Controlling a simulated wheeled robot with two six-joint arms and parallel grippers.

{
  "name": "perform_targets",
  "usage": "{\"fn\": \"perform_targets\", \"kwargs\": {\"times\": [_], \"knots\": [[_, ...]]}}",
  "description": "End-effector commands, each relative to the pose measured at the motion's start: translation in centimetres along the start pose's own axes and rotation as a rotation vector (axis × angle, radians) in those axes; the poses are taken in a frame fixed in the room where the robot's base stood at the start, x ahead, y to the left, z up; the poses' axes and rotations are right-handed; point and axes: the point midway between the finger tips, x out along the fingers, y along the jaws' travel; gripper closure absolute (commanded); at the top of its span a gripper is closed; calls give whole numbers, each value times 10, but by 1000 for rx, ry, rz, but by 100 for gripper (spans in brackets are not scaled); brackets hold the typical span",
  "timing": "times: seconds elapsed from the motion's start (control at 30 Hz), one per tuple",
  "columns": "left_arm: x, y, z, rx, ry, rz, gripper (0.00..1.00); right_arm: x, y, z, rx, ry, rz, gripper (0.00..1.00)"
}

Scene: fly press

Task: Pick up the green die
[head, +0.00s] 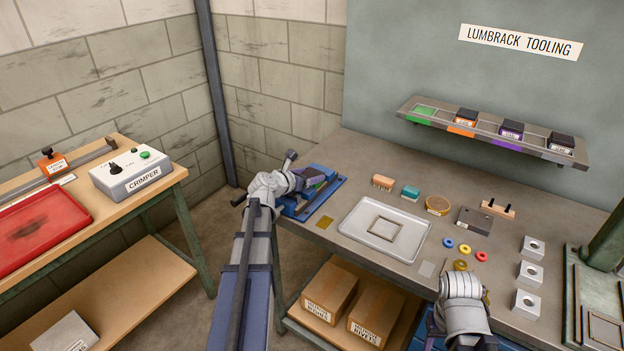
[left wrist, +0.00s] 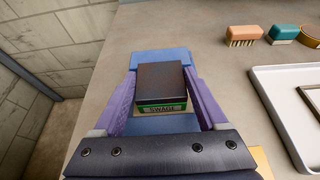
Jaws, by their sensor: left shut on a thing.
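The green die (left wrist: 160,85) is a dark block with a green band and a label reading SWAGE. In the left wrist view it sits between the two purple fingers of my left gripper (left wrist: 160,100), which is shut on it. In the head view my left gripper (head: 312,182) is at the blue fixture (head: 332,187) on the bench's left end, and the die is mostly hidden. Blue also shows behind and below the die in the wrist view; I cannot tell whether the die touches it. My right gripper (head: 461,272) is over the bench's front edge, its fingertips unclear.
The wall rack (head: 480,131) has a bare green place and several dark dies with coloured labels. A pale tray (head: 384,228) with a square frame, brushes, coloured rings and white blocks lie on the bench. A crimper (head: 138,172) stands on the left table.

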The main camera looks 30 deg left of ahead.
Motion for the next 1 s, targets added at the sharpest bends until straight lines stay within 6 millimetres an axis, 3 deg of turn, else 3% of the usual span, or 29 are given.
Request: {"fn": "perform_targets", "kwargs": {"times": [0.07,0.33,1.0], "knots": [[0,0,0,1,0,0,70,0,0,0,0,0,0,50],[0,0,0,1,0,0,100,0,0,0,0,0,0,50],[-3,0,8,-1,-1,1,100,-8,1,0,0,0,0,50]]}}
